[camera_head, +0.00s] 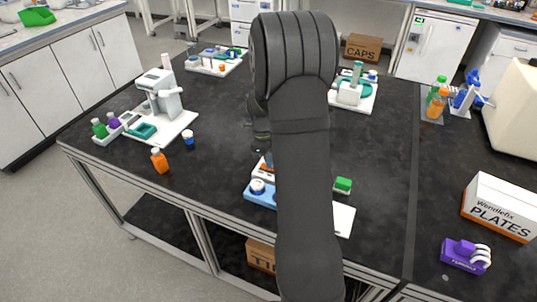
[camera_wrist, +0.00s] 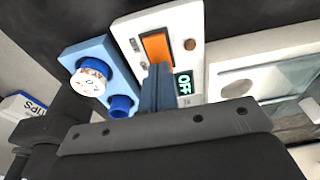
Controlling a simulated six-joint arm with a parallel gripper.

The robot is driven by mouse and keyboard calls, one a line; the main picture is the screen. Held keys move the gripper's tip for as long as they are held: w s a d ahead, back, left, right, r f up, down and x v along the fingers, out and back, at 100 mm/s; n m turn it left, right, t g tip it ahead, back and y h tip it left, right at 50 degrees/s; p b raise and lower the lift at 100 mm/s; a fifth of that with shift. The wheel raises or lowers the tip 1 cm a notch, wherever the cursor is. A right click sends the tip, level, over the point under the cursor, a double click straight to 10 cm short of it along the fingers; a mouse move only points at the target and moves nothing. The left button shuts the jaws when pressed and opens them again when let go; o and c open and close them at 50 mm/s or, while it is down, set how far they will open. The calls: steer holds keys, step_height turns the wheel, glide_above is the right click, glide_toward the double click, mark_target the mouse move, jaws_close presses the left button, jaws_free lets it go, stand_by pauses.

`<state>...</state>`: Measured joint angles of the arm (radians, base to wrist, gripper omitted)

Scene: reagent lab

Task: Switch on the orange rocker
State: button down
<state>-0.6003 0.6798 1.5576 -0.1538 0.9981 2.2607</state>
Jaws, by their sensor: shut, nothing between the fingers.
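The orange rocker (camera_wrist: 158,45) sits in a white switch panel (camera_wrist: 125,27) in the wrist view. A small dark display (camera_wrist: 184,84) with green letters reading OFF is on the same panel, below and right of the rocker. My gripper (camera_wrist: 158,68) is shut and empty. Its fingertips are over the panel, at the rocker's near end and left of the display; I cannot tell whether they touch the rocker. In the head view my arm covers most of the panel (camera_head: 262,174), and the fingertips are hidden.
In the head view, a green-topped item (camera_head: 343,184) and an orange bottle (camera_head: 159,160) stand nearby.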

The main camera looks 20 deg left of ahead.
stand_by(0.3)
steer(key=shift+s+d+f+y, duration=0.1)
steer(key=shift+d+f+y, duration=0.3)
steer(key=shift+y, duration=0.2)
steer(key=shift+a+f, duration=0.1)
steer(key=shift+a, duration=0.1)
steer(key=shift+s+a, duration=0.1)
steer(key=shift+a, duration=0.75)
step_height(320, 180, up, 15)
steer(key=shift+w+a+f, duration=0.15)
steer(key=shift+w+a, duration=0.05)
steer(key=shift+f, duration=0.15)
